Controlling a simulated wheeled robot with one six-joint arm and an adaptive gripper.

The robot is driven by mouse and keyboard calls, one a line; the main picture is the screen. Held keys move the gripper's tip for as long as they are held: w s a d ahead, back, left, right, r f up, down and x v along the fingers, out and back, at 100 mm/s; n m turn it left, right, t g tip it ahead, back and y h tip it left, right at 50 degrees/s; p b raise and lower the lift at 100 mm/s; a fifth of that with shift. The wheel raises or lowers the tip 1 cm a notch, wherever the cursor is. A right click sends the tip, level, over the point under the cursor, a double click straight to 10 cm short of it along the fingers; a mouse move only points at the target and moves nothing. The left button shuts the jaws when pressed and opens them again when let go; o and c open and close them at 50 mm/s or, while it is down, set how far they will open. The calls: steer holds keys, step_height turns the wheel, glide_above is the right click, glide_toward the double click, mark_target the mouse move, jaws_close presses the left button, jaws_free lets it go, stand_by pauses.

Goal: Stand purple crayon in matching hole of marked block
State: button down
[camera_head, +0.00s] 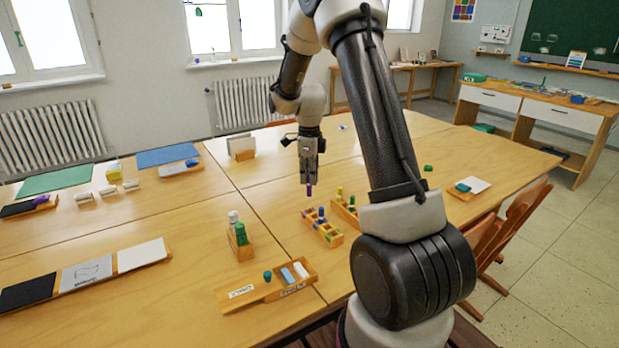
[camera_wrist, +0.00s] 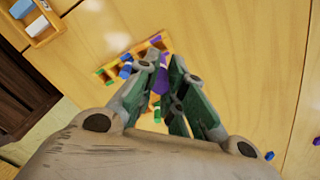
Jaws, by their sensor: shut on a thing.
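My gripper (camera_head: 309,176) is shut on the purple crayon (camera_head: 309,190), which points down above the table. The purple crayon (camera_wrist: 161,82) also shows between the fingers in the wrist view. In the head view, a wooden block (camera_head: 323,230) with coloured marks, purple among them, stands below and slightly right of the crayon, with crayons upright in it. The crayon is apart from this block. A second wooden block (camera_head: 345,212) with upright crayons stands just right of it. In the wrist view, the fingers partly cover a block (camera_wrist: 110,74); I cannot tell which hole matches.
A wooden tray (camera_head: 265,292) with chalk-like pieces lies in front. A wooden holder (camera_head: 240,248) with green and white bottles stands left of the blocks. A small green piece (camera_head: 428,168) lies at right.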

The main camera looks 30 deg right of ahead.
mark_target(309, 196)
steer(key=shift+f, duration=2.75)
steer(key=shift+f, duration=1.4)
stand_by(1.2)
steer(key=c, duration=1.4)
jaws_free()
steer(key=shift+c, duration=0.2)
steer(key=shift+o, duration=0.3)
steer(key=shift+o, duration=1)
steer(key=shift+r, duration=3.05)
